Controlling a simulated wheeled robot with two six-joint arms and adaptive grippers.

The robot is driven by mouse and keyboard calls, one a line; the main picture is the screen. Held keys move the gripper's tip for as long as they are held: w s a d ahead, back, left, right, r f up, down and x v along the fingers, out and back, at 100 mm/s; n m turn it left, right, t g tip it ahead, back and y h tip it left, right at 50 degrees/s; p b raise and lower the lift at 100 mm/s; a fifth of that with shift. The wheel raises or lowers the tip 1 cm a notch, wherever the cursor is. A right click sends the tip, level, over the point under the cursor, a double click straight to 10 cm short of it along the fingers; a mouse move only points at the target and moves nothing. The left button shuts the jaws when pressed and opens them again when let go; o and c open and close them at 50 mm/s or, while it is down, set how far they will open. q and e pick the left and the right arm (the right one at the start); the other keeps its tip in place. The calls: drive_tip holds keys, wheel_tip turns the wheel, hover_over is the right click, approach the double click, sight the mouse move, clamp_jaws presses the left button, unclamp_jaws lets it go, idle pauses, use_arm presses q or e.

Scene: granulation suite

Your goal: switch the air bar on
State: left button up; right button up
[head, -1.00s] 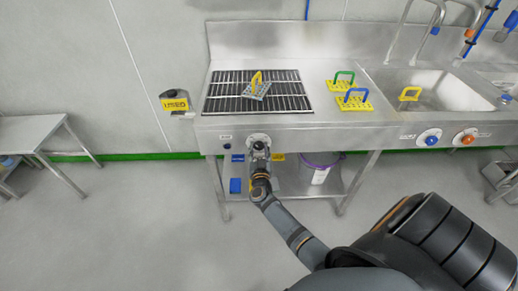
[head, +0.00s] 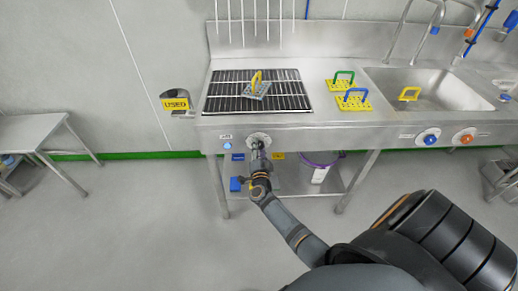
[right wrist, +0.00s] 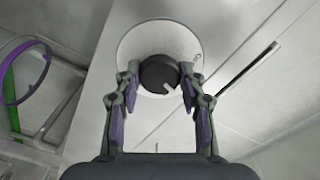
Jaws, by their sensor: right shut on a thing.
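A dark round knob (right wrist: 158,73) with a pale pointer mark sits on a round plate (right wrist: 133,48) in the right wrist view. The plate also shows on the front of the steel counter in the head view (head: 260,136). My right gripper (right wrist: 158,82) is shut on the knob, one finger at each side; it shows in the head view (head: 258,146), hiding most of the knob. The pointer slants down and right. A small light (head: 227,146) left of the knob glows blue. Pale vertical streaks (head: 243,22) stand above the black rack. My left gripper is not in view.
The rack (head: 215,104) holds a grey plate with a yellow handle (head: 257,87). A sink (head: 450,92) is at right, above blue (head: 429,139) and orange (head: 465,139) knobs. A side table (head: 30,130) stands left.

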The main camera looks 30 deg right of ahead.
drive_tip(key=m+b, duration=0.1)
drive_tip(key=m, duration=0.5)
drive_tip(key=shift+f, duration=0.1)
idle(0.6)
drive_tip(key=o, duration=1.2)
drive_tip(key=shift+c, duration=0.2)
drive_tip(key=v, duration=1.2)
